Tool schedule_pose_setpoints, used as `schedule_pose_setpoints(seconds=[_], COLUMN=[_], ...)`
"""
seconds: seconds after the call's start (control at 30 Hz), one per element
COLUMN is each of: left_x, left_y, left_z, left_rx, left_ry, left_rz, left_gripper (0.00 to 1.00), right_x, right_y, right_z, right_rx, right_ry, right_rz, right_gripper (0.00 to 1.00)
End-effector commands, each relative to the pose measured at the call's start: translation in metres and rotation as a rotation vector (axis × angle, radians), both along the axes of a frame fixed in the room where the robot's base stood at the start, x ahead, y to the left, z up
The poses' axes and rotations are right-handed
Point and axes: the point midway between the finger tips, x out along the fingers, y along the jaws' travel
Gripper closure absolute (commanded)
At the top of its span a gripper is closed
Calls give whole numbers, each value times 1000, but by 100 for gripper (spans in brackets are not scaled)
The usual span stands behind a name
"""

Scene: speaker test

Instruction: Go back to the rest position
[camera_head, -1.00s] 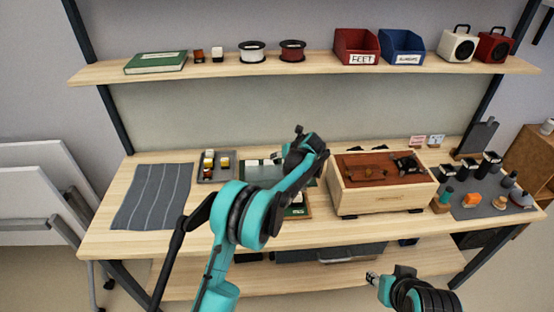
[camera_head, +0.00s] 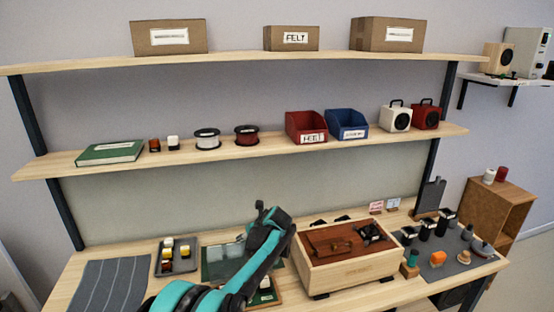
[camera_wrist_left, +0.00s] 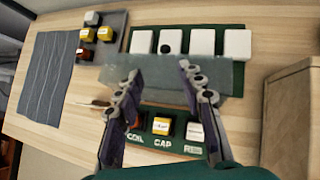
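My left gripper (camera_head: 262,214) is over the middle of the workbench, just left of the wooden box (camera_head: 345,272). A nearer green strip carries labels and small blocks, including a yellow one (camera_wrist_left: 161,127). Whether the fingers touch the panel I cannot tell. My right gripper is outside both current views.
A dark grey cloth (camera_head: 108,284) and a grey tray of small blocks (camera_head: 177,262) lie left on the bench. A grey mat (camera_head: 462,262) with several small items lies right. Shelves behind hold a red bin (camera_head: 305,127), a blue bin (camera_head: 346,124) and cardboard boxes (camera_head: 168,37).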

Motion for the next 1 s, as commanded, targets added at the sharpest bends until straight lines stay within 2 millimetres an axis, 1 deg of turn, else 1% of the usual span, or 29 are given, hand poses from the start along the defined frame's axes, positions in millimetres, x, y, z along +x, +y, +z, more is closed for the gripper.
schedule_pose_setpoints(seconds=[0.03,0.07,0.17,0.2,0.27,0.33,0.37,0.4,0.47,0.5,0.67,0.7,0.77,0.8,0.9,1.0], left_x=[-14,-23,-61,-77,-102,-133,-146,-165,-192,-211,-284,-302,-328,-345,-380,-405], left_y=[7,11,23,27,33,40,42,45,49,51,56,56,56,55,53,50], left_z=[13,20,45,54,65,75,78,82,87,88,84,80,73,68,52,38], left_rx=[-57,-104,-279,-349,-457,-579,-632,-702,-805,-873,-1136,-1200,-1294,-1354,-1484,-1581], left_ry=[-30,-53,-140,-173,-223,-277,-299,-328,-371,-397,-493,-513,-542,-560,-594,-615], left_rz=[57,100,270,342,452,584,642,721,839,920,1256,1344,1475,1563,1766,1929], left_gripper=[61,61,61,61,61,61,61,61,61,61,61,61,61,61,61,61], right_x=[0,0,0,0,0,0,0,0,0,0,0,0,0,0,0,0], right_y=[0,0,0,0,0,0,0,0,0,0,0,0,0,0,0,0], right_z=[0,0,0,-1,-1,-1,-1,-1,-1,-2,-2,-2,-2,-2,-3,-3], right_rx=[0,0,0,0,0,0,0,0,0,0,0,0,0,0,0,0], right_ry=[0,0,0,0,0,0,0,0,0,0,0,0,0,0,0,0], right_rz=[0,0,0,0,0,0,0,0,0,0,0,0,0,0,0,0], right_gripper=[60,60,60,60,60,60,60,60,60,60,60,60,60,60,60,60])
